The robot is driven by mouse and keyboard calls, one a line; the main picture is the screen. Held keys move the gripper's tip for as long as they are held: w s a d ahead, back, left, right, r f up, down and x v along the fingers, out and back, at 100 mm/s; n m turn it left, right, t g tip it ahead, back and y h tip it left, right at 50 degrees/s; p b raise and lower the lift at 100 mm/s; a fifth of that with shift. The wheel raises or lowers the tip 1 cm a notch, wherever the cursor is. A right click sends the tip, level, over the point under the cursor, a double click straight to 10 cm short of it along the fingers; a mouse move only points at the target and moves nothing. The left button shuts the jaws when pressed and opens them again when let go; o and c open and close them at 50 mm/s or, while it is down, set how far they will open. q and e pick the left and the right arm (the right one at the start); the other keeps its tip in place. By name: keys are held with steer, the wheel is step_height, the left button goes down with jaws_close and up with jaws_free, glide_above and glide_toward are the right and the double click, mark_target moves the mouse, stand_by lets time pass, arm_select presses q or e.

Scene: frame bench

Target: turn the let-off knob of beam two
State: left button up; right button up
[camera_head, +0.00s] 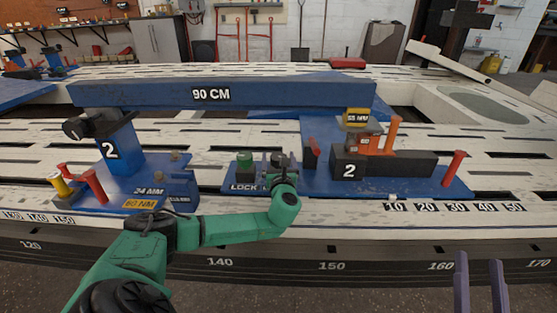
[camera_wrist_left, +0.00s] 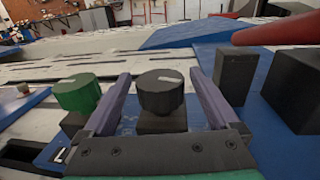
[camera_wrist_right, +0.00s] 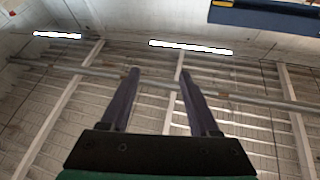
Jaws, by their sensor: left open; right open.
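Beam two is a blue bar (camera_head: 150,94) marked 90 CM, spanning a left post (camera_head: 122,160) and a right block (camera_head: 405,162), both marked 2. On the right blue base, a green knob (camera_head: 244,160) stands above a LOCK label. A black knob (camera_head: 279,158) stands to its right; any label by it is hidden by my arm. In the left wrist view, the black knob (camera_wrist_left: 160,92) with a pale mark sits between the open fingers of my left gripper (camera_wrist_left: 158,76), with visible gaps. The green knob (camera_wrist_left: 84,94) is outside them. My right gripper (camera_head: 480,262) is open and empty at lower right.
Red pegs (camera_head: 455,165) and an orange block (camera_head: 362,143) stand on the right base. A dark block (camera_wrist_left: 295,90) and a dark post (camera_wrist_left: 235,73) stand right of my left fingers. Another black knob (camera_head: 75,128) is on the left post. A number scale runs along the bench front.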

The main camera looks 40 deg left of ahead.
arm_select(q)
steer(key=c, duration=1.4)
steer(key=shift+o, duration=0.2)
steer(key=shift+r+n+g+y+p, duration=0.15)
steer(key=shift+n+g+y+p, duration=0.45)
steer(key=shift+n+g+p, duration=0.1)
steer(key=shift+n+g+y+p, duration=0.5)
steer(key=shift+n+g+y, duration=0.35)
steer(key=shift+g, duration=0.35)
arm_select(e)
steer(key=s+a+f+g+h, duration=0.1)
steer(key=s+f+g, duration=0.3)
steer(key=f, duration=0.7)
steer(key=s+a+f+m+g, duration=0.1)
steer(key=s+f+g, duration=0.2)
steer(key=f, duration=0.9)
steer(key=shift+s+f+g+h, duration=0.25)
steer(key=shift+s+g+h, duration=0.15)
steer(key=shift+s, duration=0.75)
arm_select(q)
steer(key=o, duration=1.4)
steer(key=shift+c, duration=0.2)
